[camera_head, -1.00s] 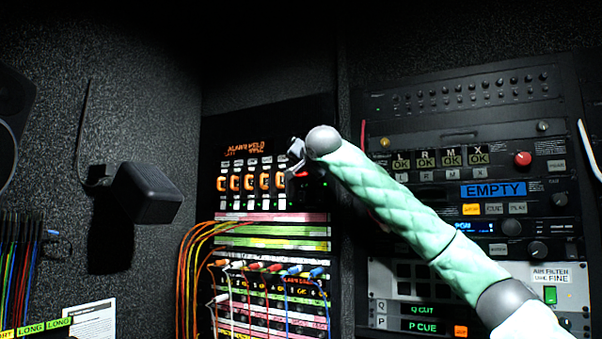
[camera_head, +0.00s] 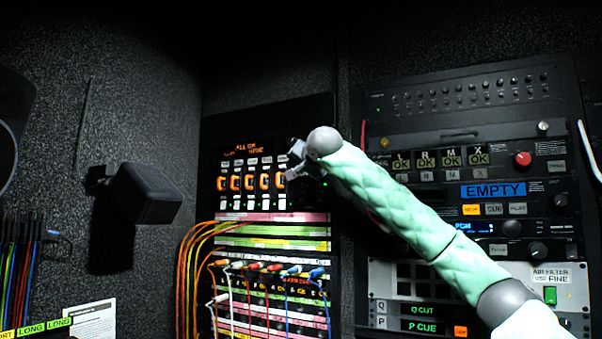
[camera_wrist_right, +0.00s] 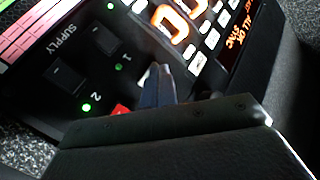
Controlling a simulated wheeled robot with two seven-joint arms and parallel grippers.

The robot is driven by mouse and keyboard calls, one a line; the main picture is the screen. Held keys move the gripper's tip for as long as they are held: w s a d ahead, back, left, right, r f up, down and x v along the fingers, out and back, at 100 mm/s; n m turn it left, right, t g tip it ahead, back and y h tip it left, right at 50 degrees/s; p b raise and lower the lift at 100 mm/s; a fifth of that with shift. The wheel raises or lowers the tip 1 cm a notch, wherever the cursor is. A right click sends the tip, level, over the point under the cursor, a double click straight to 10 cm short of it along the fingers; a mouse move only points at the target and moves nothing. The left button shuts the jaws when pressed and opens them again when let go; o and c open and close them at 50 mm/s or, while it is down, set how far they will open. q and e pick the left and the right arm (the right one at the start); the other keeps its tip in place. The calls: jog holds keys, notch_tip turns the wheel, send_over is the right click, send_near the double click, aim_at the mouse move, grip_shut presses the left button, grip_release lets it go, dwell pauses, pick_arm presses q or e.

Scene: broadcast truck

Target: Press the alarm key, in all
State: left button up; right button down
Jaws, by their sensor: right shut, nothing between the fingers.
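A small red key (camera_wrist_right: 119,109) shows in the right wrist view at the panel's edge, beside the lower green light; I cannot read a label on it. My right gripper (camera_head: 291,162) is shut and empty in front of the right side of the orange-lit panel. Its fingertips (camera_wrist_right: 158,88) are close to the red key in the wrist view; I cannot tell whether they touch anything. The gripper hides that part of the panel in the head view. The panel's orange display (camera_head: 247,146) appears to read "ALL" and "SYNC". My left gripper is not in view.
Orange-lit digits (camera_head: 250,182) line the panel, with coloured cables (camera_head: 266,267) plugged in below. A SUPPLY section (camera_wrist_right: 82,75) has two switches and green lights. A second rack (camera_head: 490,130) stands right, behind my arm. A black box (camera_head: 148,192) juts from the left wall.

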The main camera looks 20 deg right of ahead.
jog(key=shift+s+a+b, duration=0.3)
jog(key=shift+s+a, duration=0.15)
jog(key=shift+a, duration=0.15)
